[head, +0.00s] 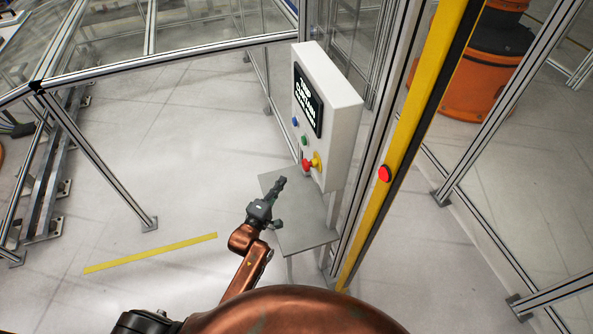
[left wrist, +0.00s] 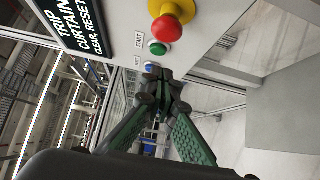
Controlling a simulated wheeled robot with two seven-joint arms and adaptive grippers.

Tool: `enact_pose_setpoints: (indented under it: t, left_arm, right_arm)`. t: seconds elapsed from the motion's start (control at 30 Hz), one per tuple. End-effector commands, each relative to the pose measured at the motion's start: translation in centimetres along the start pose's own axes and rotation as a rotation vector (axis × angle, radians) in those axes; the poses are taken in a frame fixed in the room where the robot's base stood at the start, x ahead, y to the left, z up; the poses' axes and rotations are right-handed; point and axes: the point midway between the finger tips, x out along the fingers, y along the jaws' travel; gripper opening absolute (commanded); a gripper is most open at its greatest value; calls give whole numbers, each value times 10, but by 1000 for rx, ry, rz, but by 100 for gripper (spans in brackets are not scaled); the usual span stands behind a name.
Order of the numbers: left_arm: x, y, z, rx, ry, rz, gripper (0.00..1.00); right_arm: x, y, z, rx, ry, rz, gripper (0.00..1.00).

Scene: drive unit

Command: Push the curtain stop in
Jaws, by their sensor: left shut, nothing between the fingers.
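A round red button (head: 384,174) sits on the yellow post (head: 404,136) to the right of the control box. A second red button, a mushroom head on a yellow base, is low on the box front (head: 307,165); it also shows large in the left wrist view as a red mushroom button (left wrist: 172,10). My left gripper (head: 281,183) is shut and empty, below and left of the box's mushroom button and well left of the post. In the left wrist view its fingertips (left wrist: 160,80) meet just below the blue button, with no visible contact. My right gripper is not in view.
The white control box (head: 341,130) has a dark screen (head: 307,100), which reads TRIP, CURTAIN, CLEAR, RESET in the wrist view, plus green (left wrist: 158,48) and blue buttons. A grey shelf (head: 305,236) lies below the box. Metal-framed fencing surrounds it; the left floor is open.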

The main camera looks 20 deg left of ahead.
Motion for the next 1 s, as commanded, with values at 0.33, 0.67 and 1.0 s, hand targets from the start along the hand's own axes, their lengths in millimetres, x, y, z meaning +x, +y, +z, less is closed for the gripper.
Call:
enact_pose_setpoints:
  t: [0.33,0.67,1.0]
  left_arm:
    - [60,2,15,-3,-2,0,0]
    - [74,0,29,0,0,0,0]
    - [76,0,33,-1,-5,0,0]
  right_arm:
    - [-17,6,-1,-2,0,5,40]
    - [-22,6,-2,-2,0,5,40]
    - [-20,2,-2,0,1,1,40]
